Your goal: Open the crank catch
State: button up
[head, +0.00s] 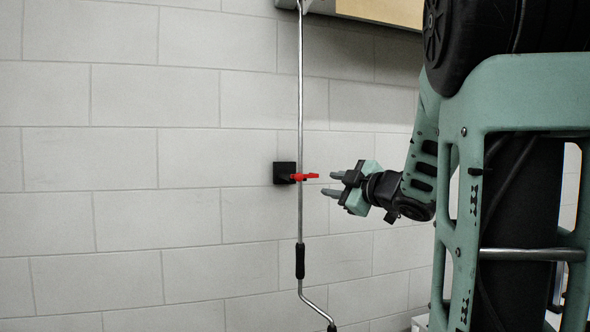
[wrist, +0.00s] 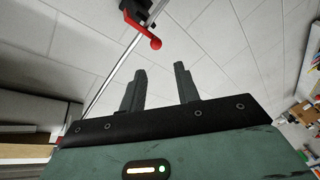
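The crank catch is a black wall block (head: 284,173) with a red lever (head: 304,177), set at the crank rod (head: 300,110). The red lever points right in the head view. In the wrist view the red lever (wrist: 148,34) shows near the top, with its round end toward my gripper, beside the black block (wrist: 136,8). My gripper (head: 331,184) is just right of the lever, with its fingers pointing left at it. In the wrist view its two fingers (wrist: 160,83) are apart with nothing between them. I see no contact with the lever.
The crank rod hangs along a pale block wall (head: 120,180). Its lower end has a black grip (head: 300,261) and a bent handle (head: 318,311). A box-like housing (head: 380,12) is above. The wall left of the rod is clear.

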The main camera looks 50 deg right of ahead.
aim_at(302, 178)
jog(key=p+x, duration=0.1)
jog(key=x, duration=0.4)
jog(key=p+x, duration=0.2)
jog(key=x, duration=0.4)
jog(key=r+p+x, duration=0.1)
jog(key=p+x, duration=0.1)
jog(key=x, duration=0.3)
jog(key=shift+w+d, duration=0.3)
jog(key=shift+d, duration=0.05)
jog(key=shift+f, duration=0.1)
grip_shut()
